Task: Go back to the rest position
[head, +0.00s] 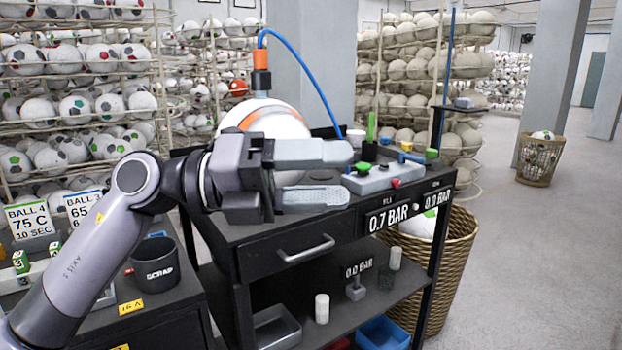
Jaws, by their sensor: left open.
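My left gripper (318,174) reaches in from the left at the centre of the head view. Its two grey fingers are apart with nothing between them, and it is in front of the dark cart. A white and orange ball (268,117) sits behind the gripper, partly hidden by it. An orange and black fitting (261,70) with a blue hose (303,72) stands on top of the ball. My right gripper is not in view.
The dark cart (284,233) carries a grey control box (367,180) with coloured buttons and a display reading 0.7 BAR. A black SCRAP cup (155,264) stands on the left bench. A wicker basket (458,250) is right of the cart. Open floor lies further right.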

